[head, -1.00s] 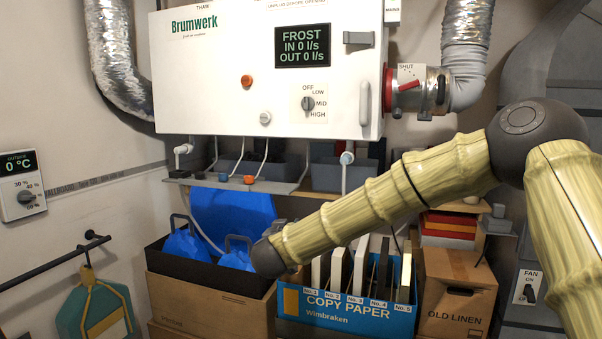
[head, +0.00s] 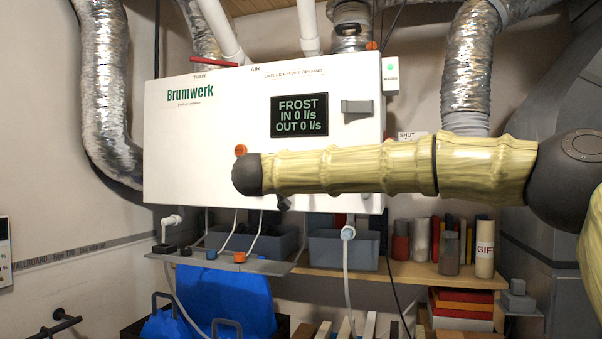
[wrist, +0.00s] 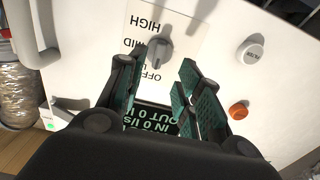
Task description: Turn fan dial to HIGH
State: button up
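The fan dial (wrist: 160,50) is a grey knob on the white Brumwerk unit. It shows upside down in the wrist view, with HIGH, MID and OFF labels beside it and LOW mostly hidden. I cannot tell which label its pointer marks. My gripper (wrist: 161,78) is open and empty, its two green-padded fingers spread, with the dial showing just beyond the gap between the tips. No contact is visible. In the head view my forearm hides the dial and most of the gripper in front of the white unit (head: 210,130).
The display (head: 299,115) reads FROST, IN 0 l/s, OUT 0 l/s. A shelf (head: 400,272) with bins runs below.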

jog(key=shift+p+x, duration=0.65)
jog(key=shift+x, duration=2.3)
jog(key=shift+d, duration=0.1)
jog(key=shift+r, duration=0.1)
grip_shut()
